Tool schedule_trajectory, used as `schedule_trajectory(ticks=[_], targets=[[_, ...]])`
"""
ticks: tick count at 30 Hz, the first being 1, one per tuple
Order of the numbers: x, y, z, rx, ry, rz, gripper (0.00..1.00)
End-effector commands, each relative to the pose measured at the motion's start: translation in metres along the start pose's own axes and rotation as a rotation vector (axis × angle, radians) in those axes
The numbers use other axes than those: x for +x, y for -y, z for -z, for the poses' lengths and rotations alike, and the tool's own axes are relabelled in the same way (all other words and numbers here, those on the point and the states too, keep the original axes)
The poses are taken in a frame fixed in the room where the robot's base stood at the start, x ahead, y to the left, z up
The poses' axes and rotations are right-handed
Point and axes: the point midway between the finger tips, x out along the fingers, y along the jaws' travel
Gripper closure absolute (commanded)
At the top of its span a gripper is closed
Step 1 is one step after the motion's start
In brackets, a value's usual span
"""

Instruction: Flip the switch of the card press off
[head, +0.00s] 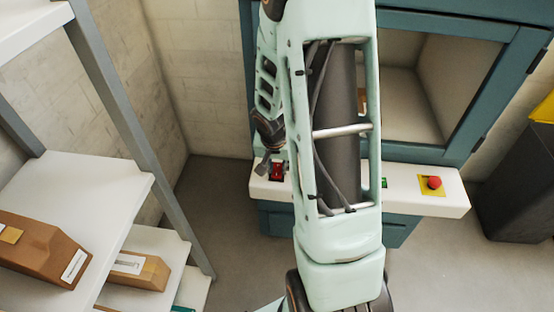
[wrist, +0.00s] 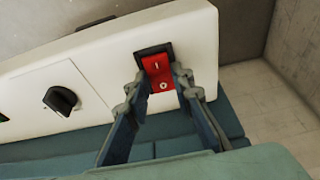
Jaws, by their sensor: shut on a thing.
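The card press (head: 400,152) is a teal cabinet with a white front ledge, partly hidden behind my arm. Its red rocker switch (head: 277,171) sits at the left end of the ledge. In the wrist view the red switch (wrist: 158,72) stands in a black frame, with an "I" mark at its upper part and an "O" mark at its lower part. Which half is pressed in, I cannot tell. My gripper (wrist: 160,79) has one fingertip at each side of the switch and is shut on it. In the head view my gripper (head: 266,160) is partly hidden.
A black knob (wrist: 61,100) is beside the switch on the panel. A red emergency button (head: 434,182) on a yellow plate is at the ledge's right end. A shelf (head: 95,180) with cardboard boxes stands left. A dark bin (head: 515,185) stands right. Floor between shelf and press is clear.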

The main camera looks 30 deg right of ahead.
Motion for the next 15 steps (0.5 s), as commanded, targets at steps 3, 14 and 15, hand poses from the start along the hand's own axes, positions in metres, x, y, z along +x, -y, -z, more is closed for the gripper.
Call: schedule_trajectory(ticks=[3, 14, 15], targets=[[-0.0023, 0.0003, 0.0016, 0.001, 0.011, 0.002, 1.00], [0.0002, 0.0006, 0.0007, 0.001, 0.014, 0.003, 1.00], [0.0001, 0.0006, 0.0007, 0.001, 0.014, 0.003, 0.75]])
